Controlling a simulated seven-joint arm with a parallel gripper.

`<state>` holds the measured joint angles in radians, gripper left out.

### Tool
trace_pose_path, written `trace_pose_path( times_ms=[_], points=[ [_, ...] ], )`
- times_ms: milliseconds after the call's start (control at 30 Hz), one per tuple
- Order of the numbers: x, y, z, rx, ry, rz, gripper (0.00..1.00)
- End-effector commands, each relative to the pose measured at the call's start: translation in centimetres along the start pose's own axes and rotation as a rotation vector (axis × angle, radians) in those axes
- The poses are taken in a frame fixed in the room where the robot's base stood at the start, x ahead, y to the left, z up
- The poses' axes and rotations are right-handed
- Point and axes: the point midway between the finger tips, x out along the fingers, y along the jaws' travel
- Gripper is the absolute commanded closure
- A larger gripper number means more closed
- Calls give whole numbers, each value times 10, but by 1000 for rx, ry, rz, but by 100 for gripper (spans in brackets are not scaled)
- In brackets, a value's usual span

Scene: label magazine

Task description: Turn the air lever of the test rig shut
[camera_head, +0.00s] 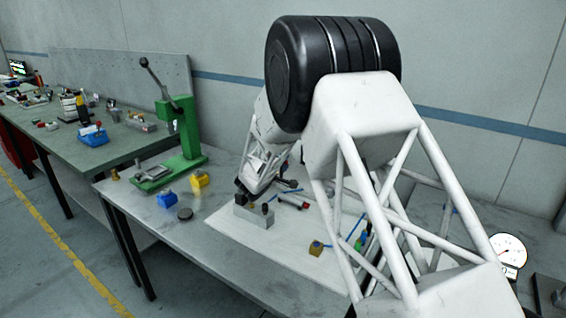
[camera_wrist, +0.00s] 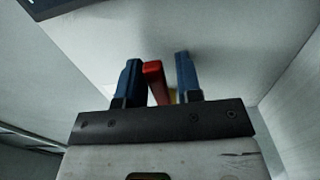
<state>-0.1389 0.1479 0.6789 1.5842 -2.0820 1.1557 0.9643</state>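In the wrist view a red bar (camera_wrist: 154,83), which looks like the air lever's handle, stands between the two blue fingers of my gripper (camera_wrist: 158,60). It lies close to the left finger; I cannot tell whether they touch. A clear gap separates it from the right finger. A bit of yellow (camera_wrist: 173,96) shows behind the bar. In the head view my gripper (camera_head: 243,191) is low over the white board of the rig (camera_head: 290,245), at a grey block (camera_head: 256,215) with a dark knob. The lever itself is not distinguishable there.
A small cylinder (camera_head: 292,201), blue tubing and a yellow block (camera_head: 316,248) are on the board. A pressure gauge (camera_head: 508,250) stands at the right. A green press (camera_head: 180,140), a blue-and-yellow part (camera_head: 167,199), a yellow block (camera_head: 200,179) and a dark disc (camera_head: 185,214) are left of the board.

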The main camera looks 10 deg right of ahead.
Motion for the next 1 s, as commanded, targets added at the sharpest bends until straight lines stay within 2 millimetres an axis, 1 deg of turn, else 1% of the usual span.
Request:
trace_pose_path(
  times_ms=[33,67,333,467,667,1000],
  points=[
    [0,1,0,0,0,1,60],
    [0,1,0,1,0,1,57],
    [0,1,0,0,0,1,57],
    [-4,2,0,0,0,1,57],
    [-20,2,0,0,1,2,57],
    [-62,1,-1,0,1,2,57]
  ],
)
